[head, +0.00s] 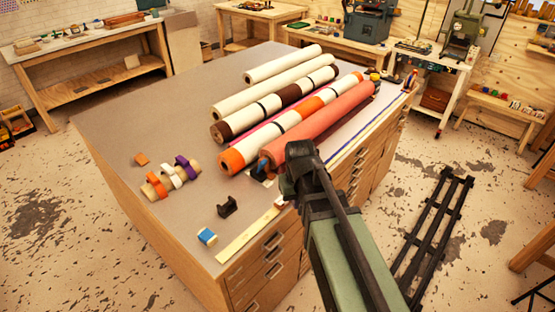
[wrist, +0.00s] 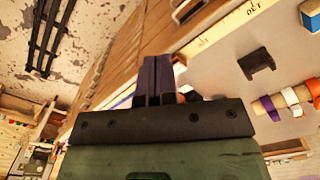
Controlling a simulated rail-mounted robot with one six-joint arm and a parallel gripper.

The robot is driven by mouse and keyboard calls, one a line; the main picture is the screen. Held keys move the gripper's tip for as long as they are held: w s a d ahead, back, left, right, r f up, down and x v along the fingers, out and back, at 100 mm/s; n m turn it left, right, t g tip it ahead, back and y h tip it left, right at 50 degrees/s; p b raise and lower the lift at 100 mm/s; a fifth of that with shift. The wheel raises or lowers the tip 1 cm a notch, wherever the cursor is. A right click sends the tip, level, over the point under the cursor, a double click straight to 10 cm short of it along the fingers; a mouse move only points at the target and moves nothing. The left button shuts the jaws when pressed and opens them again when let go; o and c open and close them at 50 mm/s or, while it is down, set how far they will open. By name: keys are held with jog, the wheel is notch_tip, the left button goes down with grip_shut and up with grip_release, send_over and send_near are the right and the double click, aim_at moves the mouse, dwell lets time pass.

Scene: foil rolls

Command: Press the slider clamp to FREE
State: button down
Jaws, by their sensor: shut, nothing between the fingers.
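My gripper (head: 287,186) is over the near right edge of the big table, close to the near end of the coral roll (head: 325,125). Its two dark fingers (wrist: 158,72) are together and empty in the wrist view. A small dark device with a blue part (head: 263,166) is at the near end of the coral roll, just left of my gripper; it may be the slider clamp. My gripper hides part of its surroundings. No FREE marking is readable, and I cannot tell the slider's position.
Several rolls, including an orange and white one (head: 260,140), lie across the table (head: 150,120). A black bracket (head: 227,207), a blue and white block (head: 207,237), a pale ruler strip (head: 245,238) and a rod with coloured bands (head: 179,171) lie nearby.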

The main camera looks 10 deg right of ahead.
jog(key=w+r+n, duration=0.2)
jog(key=w+n, duration=0.1)
jog(key=w, duration=0.4)
jog(key=w+r+n+p, duration=0.1)
jog(key=w+r+n, duration=0.1)
jog(key=w, duration=0.5)
jog(key=shift+w+d+n+p, duration=0.2)
jog(key=shift+w+n+p, duration=0.1)
jog(key=shift+n, duration=0.6)
jog(key=shift+f, duration=0.1)
notch_tip(320, 180, down, 14)
jog(key=b, duration=1.4)
jog(key=shift+d+f+b, duration=0.1)
jog(key=shift+f+b, duration=0.25)
jog(key=shift+b, duration=0.1)
jog(key=shift+r+p, duration=0.9)
jog(key=shift+p, duration=0.05)
